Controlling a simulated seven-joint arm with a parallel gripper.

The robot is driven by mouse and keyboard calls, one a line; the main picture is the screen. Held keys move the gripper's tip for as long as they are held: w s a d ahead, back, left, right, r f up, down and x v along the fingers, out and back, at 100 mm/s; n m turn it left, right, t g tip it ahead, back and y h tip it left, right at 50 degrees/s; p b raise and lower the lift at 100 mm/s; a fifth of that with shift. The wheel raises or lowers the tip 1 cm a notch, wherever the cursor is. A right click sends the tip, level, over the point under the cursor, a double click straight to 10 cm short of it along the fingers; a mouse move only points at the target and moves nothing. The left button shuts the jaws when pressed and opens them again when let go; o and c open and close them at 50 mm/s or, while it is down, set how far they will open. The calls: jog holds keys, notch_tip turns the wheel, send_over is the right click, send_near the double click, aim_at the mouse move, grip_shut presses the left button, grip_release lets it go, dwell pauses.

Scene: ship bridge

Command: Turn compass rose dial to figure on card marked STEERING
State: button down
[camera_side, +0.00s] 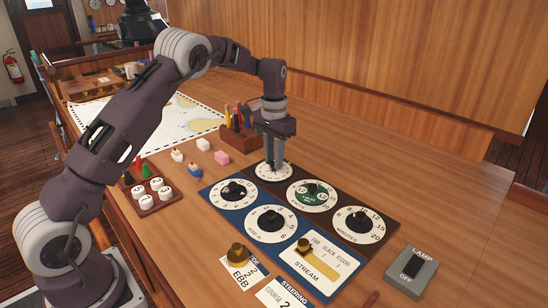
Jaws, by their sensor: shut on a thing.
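My gripper (275,166) points straight down over the white dial (262,178) at the far left of the dark panel. Its fingers are shut on that dial's knob, which they hide. The dial's figures are too small to read, and I cannot tell from its lettering whether it is the compass rose dial. The STEERING card (284,294) lies at the bottom edge of the view. It reads "COURSE 2", with the rest cut off by the frame.
Beside it are a green-centred dial (313,186), a MINUTES dial (376,224) and two dials on the blue panel (250,240). A pen block (240,140) stands behind.

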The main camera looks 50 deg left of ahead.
jog(key=shift+r, duration=0.1)
jog(key=c, duration=1.3)
grip_release()
jog(key=shift+o, duration=0.2)
notch_tip(320, 180, up, 6)
jog(key=shift+f, duration=0.1)
jog(key=shift+r, duration=0.85)
jog(key=s+d+r+t, duration=0.1)
jog(key=s+d+r, duration=0.3)
jog(key=s+r, duration=0.35)
jog(key=s+d+r+t, duration=0.2)
jog(key=s+d+r, duration=0.2)
jog(key=s+r, duration=0.3)
jog(key=s+d+f+t, duration=0.1)
jog(key=s+d+f, duration=0.1)
jog(key=s, duration=0.8)
jog(key=s+d+f+t, duration=0.1)
jog(key=s+f, duration=0.3)
jog(key=s, duration=0.7)
jog(key=shift+s+d+m+t, duration=0.2)
jog(key=shift+d+m+t, duration=0.15)
jog(key=shift+d, duration=0.5)
